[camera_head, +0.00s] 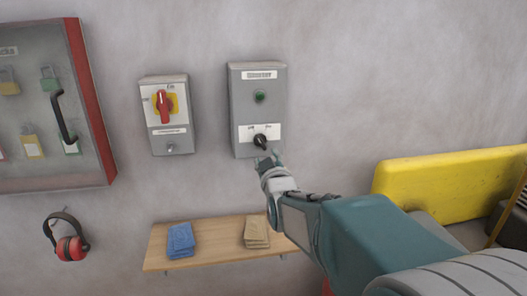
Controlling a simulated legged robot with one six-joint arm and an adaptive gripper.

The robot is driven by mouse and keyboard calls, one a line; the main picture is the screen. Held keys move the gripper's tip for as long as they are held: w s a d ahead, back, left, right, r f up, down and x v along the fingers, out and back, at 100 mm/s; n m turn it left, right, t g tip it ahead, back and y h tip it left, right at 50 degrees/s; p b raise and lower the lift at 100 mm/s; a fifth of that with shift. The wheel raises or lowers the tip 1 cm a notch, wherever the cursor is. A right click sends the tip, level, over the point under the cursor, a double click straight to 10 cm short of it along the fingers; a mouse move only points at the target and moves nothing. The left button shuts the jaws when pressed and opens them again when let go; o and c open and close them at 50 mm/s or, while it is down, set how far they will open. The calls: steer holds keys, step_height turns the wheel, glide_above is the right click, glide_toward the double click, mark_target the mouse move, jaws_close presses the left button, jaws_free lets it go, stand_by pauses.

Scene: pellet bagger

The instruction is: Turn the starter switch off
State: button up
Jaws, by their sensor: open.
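The starter box (247,118) is a grey box on the wall with a white label at the top and a green round light or button (259,97). Its black rotary switch (260,141) sits on a white plate near the bottom, and its knob looks tilted. The plate's lettering is too small to read surely. My gripper (268,158) is open just below the switch, with its fingertips close to the knob. I cannot tell whether they touch it. My arm comes in from the lower right.
Left of the starter is a grey isolator box with a red handle (164,106) on yellow. A wooden shelf (210,250) below holds blue and tan cloths. A padlock cabinet (97,120) and red ear defenders (68,247) are at the left. A yellow panel (445,185) stands at the right.

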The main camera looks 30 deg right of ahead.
steer(key=shift+v, duration=2.15)
steer(key=s+a+f+m+g+y, duration=0.1)
steer(key=s+a+f+g, duration=0.2)
steer(key=s, duration=0.4)
steer(key=s+a+f+m+g+y, duration=0.1)
steer(key=s+a+f+g+y, duration=0.1)
steer(key=s+a+g, duration=0.3)
steer(key=s+a+f+m+g+y, duration=0.1)
steer(key=s+a+f, duration=0.4)
steer(key=s, duration=0.5)
steer(key=g+y, duration=0.1)
steer(key=g, duration=0.1)
steer(key=shift+a+g, duration=0.15)
steer(key=shift+g, duration=0.25)
steer(key=shift+w+f, duration=0.1)
